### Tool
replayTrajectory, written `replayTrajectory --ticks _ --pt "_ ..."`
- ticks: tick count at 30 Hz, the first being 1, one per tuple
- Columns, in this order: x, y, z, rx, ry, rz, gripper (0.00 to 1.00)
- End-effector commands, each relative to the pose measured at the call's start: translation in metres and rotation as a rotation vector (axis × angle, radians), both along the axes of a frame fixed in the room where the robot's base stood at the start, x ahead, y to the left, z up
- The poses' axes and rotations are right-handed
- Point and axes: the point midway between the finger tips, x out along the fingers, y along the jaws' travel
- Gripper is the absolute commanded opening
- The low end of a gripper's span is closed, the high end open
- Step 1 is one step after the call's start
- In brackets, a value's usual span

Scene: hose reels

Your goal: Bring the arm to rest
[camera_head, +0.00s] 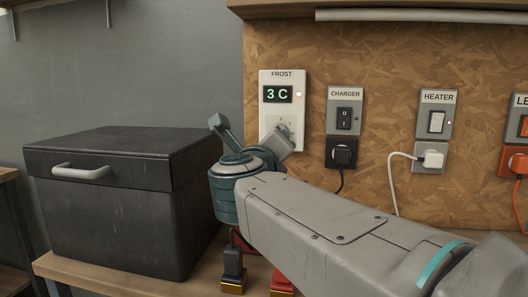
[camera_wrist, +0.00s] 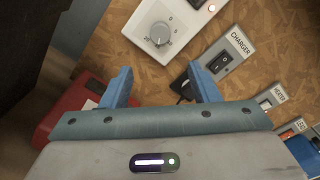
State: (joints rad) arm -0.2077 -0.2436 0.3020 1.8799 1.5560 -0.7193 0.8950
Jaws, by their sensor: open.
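My arm (camera_head: 320,215) reaches from the lower right over the bench toward the osb wall. My gripper (camera_wrist: 161,84) shows in the wrist view with its two blue fingers spread apart and nothing between them. It is in front of the wall, close to the FROST thermostat (camera_head: 284,78), which reads 3 C. In the head view the arm's end hides part of the thermostat's lower half. The thermostat's dial (camera_wrist: 159,33) shows in the wrist view above the fingers.
A black lidded box (camera_head: 125,215) stands on the bench at left. The CHARGER switch (camera_head: 344,118), HEATER switch (camera_head: 437,121) and an orange switch (camera_head: 523,126) are on the wall, with plugs and cords below. A red object (camera_wrist: 68,108) lies beyond the left finger.

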Motion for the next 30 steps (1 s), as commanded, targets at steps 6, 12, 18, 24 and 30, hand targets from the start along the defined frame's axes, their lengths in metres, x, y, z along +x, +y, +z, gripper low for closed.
replayTrajectory --ticks 6,12,18,24,30 --pt "0.003 0.005 0.03 -0.23 0.005 0.113 0.55" --pt "-0.002 0.015 0.039 -0.699 0.081 0.346 0.55" --pt "-0.028 0.009 0.01 -1.153 0.236 0.616 0.55" --pt "-0.08 -0.026 -0.035 -1.536 0.456 0.946 0.55" --pt "-0.153 -0.079 -0.071 -1.792 0.696 1.316 0.55"
